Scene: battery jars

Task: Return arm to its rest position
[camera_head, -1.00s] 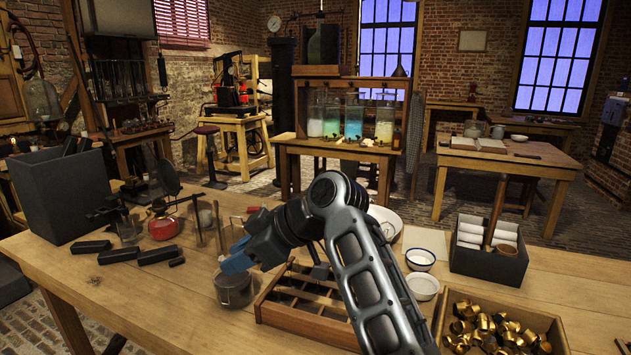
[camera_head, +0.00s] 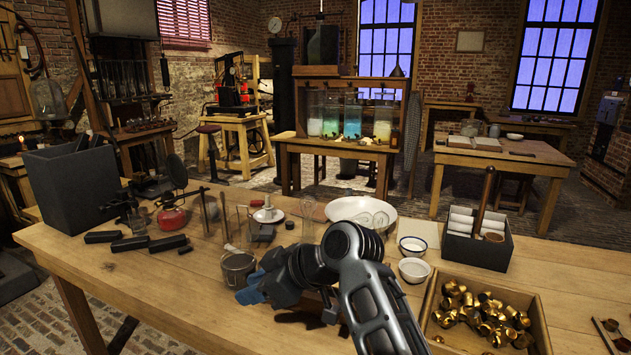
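My arm (camera_head: 378,305) reaches in from the bottom edge and is folded at the elbow, above the wooden workbench (camera_head: 170,305). My gripper (camera_head: 250,291), with blue parts at its end, points left and sits just in front of a small grey metal pot (camera_head: 238,268). I cannot tell whether it touches the pot. The fingertips are too small and overlapped to show a gap, and no held object can be made out. A dark shadow lies on the bench below the wrist.
A white bowl (camera_head: 350,207) stands behind the elbow, with small bowls (camera_head: 413,270) to its right. A box of brass parts (camera_head: 436,322) and a dark divided box (camera_head: 478,252) are at right. Black bars (camera_head: 130,243) and a red burner (camera_head: 172,218) are at left. The front left bench is bare.

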